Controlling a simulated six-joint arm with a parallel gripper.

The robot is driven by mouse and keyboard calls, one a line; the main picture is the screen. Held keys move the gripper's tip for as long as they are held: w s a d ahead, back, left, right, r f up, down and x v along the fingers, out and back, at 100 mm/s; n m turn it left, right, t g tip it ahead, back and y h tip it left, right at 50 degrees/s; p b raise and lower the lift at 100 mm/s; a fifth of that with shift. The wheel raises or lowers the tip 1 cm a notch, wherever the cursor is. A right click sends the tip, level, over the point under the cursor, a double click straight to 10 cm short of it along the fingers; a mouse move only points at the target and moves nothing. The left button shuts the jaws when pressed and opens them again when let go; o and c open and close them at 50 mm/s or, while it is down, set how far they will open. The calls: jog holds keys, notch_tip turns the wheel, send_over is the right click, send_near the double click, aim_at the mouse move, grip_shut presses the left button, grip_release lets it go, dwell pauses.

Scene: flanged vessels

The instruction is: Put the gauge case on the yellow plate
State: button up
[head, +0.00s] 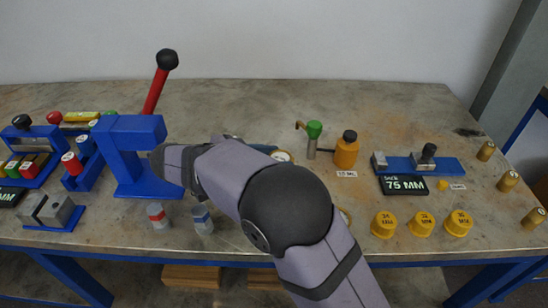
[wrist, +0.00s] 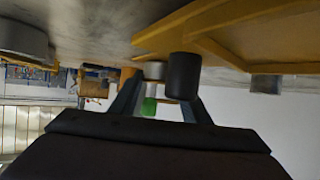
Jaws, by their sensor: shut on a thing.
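In the head view my arm crosses the middle of the table and hides my gripper. In the wrist view, which looks upside down, the two fingers of my gripper (wrist: 162,92) close in around a dark cylinder (wrist: 184,76) near their tips. I cannot tell whether this cylinder is the gauge case. A yellow, angular flat piece (wrist: 225,22), which looks like the yellow plate, is close by at the upper right. In the head view a round white dial with a brass-coloured rim (head: 283,155) shows partly beside my arm.
A blue press (head: 135,150) with a red lever stands left of my arm. A green-topped post (head: 314,131) and an orange bottle (head: 347,150) stand right of it. Several yellow caps (head: 421,224) line the front right.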

jog(key=shift+f+b, duration=0.15)
jog(key=shift+b, duration=0.15)
jog(key=o, duration=1.2)
jog(key=shift+r+p, duration=0.25)
jog(key=shift+p, duration=0.1)
jog(key=shift+v, duration=2.75)
